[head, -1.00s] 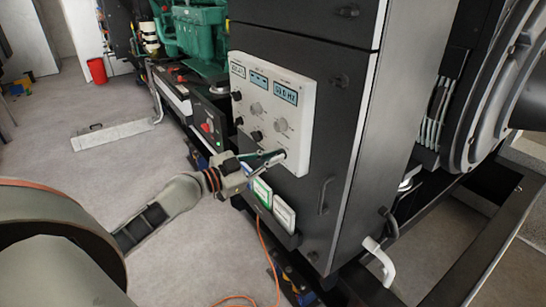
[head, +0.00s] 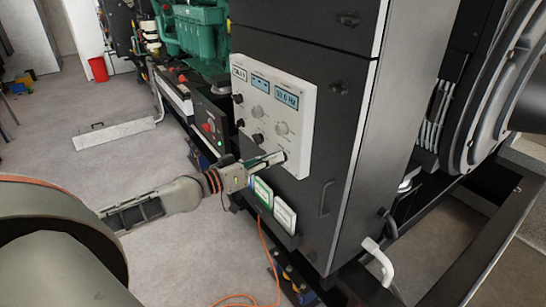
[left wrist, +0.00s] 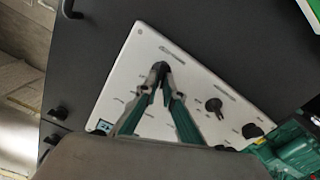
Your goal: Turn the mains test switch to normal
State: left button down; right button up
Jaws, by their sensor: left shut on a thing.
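A pale control panel (head: 300,130) is set in the front of a dark cabinet, with small displays and several knobs. My left gripper (head: 281,157) reaches its lower right corner from the left. In the left wrist view the fingertips (left wrist: 160,70) are shut around a small dark knob at the panel, where the mains test switch seems to be. The fingers hide most of that knob, so its pointer and label cannot be read. Two other dark knobs, one (left wrist: 213,106) and another (left wrist: 252,130), show right of the fingers. My right gripper is out of view.
Two framed cards, one green-edged (head: 263,192) and one white (head: 284,215), sit below the panel. A cabinet handle (head: 326,198) is to the right. An orange cable (head: 262,250) lies on the floor. A green engine (head: 190,40) stands behind.

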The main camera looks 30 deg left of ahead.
pick_arm(q)
jog(key=shift+n, duration=0.8)
jog(key=shift+a, duration=0.1)
jog(key=c, duration=2.2)
grip_release()
jog(key=shift+v, duration=5.95)
